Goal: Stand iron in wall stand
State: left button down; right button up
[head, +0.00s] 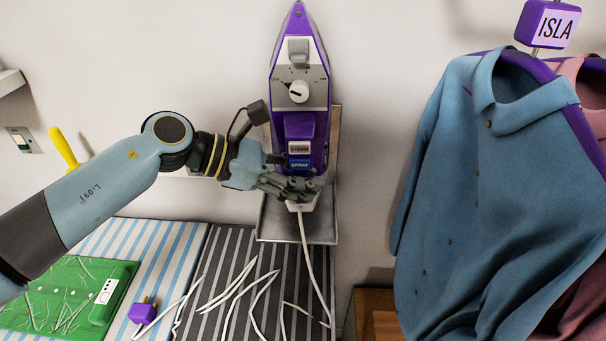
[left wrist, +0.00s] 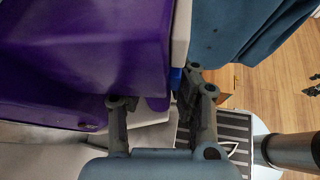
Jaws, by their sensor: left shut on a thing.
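The purple and grey iron (head: 299,120) is upright, tip up, against the grey metal wall stand (head: 275,225) in the head view. The stand's back plate shows beside the iron, and its tray shows below. My left gripper (head: 290,187) is shut on the lower end of the iron, near its STEAM and SPRAY buttons. The iron fills the left of the left wrist view (left wrist: 90,60), with my fingers (left wrist: 160,105) close to it. I cannot tell whether its heel touches the tray. A white cord (head: 305,255) hangs from it. My right gripper is out of view.
Below are a striped surface (head: 215,265) with loose white strips, a purple plug (head: 142,312) and a green board (head: 65,295). A blue shirt (head: 495,190) hangs close on the right. A yellow handle (head: 64,148) stands at the left.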

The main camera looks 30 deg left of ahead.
aim_at(303, 209)
pick_arm(q)
jog(key=shift+d+r+n+t+y+p, duration=0.15)
jog(key=shift+r+n+t+y+p, duration=0.2)
jog(key=shift+n+p, duration=0.45)
jog(key=shift+m, duration=0.3)
notch_tip(303, 209, down, 6)
jog(key=b, duration=0.5)
jog(key=shift+r, duration=0.15)
jog(key=shift+b, duration=0.3)
jog(key=shift+f+b, duration=0.55)
jog(key=shift+f, duration=0.15)
jog(key=c, duration=1)
grip_release()
jog(key=shift+s+f, duration=0.15)
jog(key=shift+f, duration=0.05)
jog(key=v, duration=1.2)
jog(key=shift+r, duration=0.2)
